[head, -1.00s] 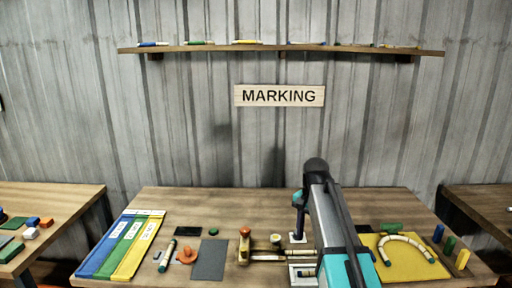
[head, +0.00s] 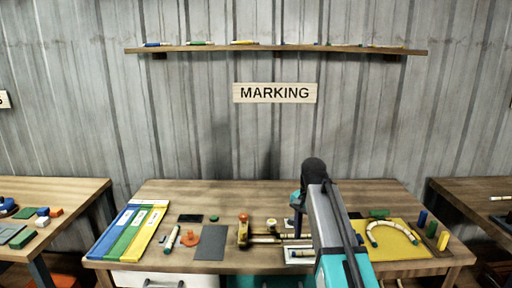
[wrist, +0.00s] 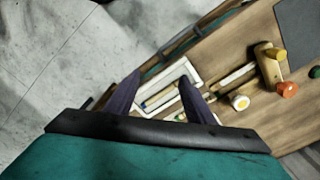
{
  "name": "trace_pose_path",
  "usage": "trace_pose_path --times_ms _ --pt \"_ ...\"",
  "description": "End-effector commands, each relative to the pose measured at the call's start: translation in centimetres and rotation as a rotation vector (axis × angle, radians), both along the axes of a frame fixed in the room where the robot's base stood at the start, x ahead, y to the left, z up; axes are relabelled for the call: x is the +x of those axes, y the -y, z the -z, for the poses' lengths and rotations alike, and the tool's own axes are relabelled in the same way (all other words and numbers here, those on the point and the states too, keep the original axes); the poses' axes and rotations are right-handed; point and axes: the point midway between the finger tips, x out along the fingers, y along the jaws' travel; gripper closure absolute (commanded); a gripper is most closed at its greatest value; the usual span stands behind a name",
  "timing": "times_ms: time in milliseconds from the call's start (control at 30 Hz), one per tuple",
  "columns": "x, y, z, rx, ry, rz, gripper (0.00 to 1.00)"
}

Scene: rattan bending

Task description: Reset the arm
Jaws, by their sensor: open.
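My gripper (wrist: 160,98) is open in the wrist view, its two dark fingers apart with nothing between them. Below and beyond the fingers lies a white tray (wrist: 196,72) with thin sticks in it, on the wooden table (wrist: 225,50). In the head view my arm rises at the right of centre, in front of the table (head: 270,190). The arm hides part of the table, and its fingertips cannot be made out there.
A wooden clamp with an orange knob (head: 243,232) stands left of the arm. A bent rattan piece (head: 390,227) lies on a yellow board (head: 400,248) at right. Blue, green and yellow strips (head: 125,232) lie at left. Side tables (head: 50,200) flank this one.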

Motion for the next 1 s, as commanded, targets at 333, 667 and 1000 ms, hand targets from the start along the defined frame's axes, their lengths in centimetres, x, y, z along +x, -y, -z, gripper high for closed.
trace_pose_path --times_ms 333,667,1000 --pt "-0.2 -0.3 2.0 0.0 -0.028 -0.004 0.51" --pt "-1.0 -0.4 6.0 0.0 -0.086 -0.004 0.51" --pt "-4.2 -0.3 14.3 0.0 -0.209 -0.004 0.51"
